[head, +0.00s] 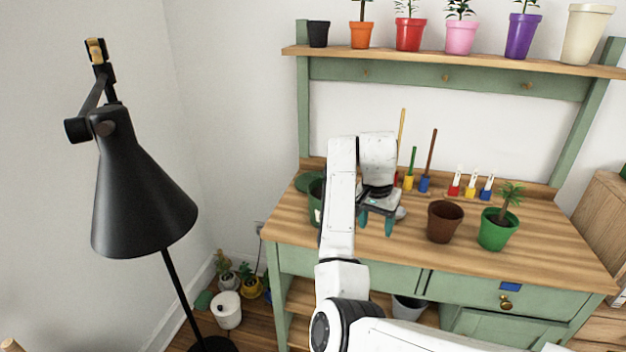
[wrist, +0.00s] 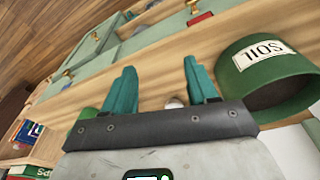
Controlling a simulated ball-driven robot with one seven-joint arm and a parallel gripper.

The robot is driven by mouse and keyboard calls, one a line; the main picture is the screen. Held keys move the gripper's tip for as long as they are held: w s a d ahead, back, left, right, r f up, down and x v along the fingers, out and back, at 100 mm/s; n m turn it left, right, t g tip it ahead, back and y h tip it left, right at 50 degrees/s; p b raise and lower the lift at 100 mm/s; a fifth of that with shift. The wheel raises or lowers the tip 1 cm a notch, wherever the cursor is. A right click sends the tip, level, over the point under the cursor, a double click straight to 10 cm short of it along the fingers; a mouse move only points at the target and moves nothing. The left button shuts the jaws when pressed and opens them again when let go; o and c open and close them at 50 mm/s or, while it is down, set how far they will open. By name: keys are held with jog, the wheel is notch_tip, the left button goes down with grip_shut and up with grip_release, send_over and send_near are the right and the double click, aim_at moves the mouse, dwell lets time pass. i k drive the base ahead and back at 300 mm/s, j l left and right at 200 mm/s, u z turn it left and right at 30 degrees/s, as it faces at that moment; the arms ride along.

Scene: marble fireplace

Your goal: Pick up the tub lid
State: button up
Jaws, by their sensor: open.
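A green tub (head: 315,200) stands at the left end of the wooden benchtop, partly hidden behind my arm. In the wrist view the tub (wrist: 270,100) is at the right and its label reads SOIL. A flat green piece (head: 306,182) shows at the tub's upper left; it looks like the lid, but I cannot tell whether it rests on the tub or beside it. My gripper (head: 377,222) is open, pointing down over the benchtop to the right of the tub. Its teal fingers (wrist: 163,88) have nothing between them that I can see held.
A small pale round thing (head: 401,213) lies close to my gripper. A brown pot (head: 444,222) and a green potted plant (head: 497,230) stand to the right. Brushes and small tools stand at the back. A black lamp (head: 140,205) stands left. The benchtop's front strip is clear.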

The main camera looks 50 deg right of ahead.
aim_at(303, 182)
jog(key=i+l, duration=1)
jog(key=i, duration=0.15)
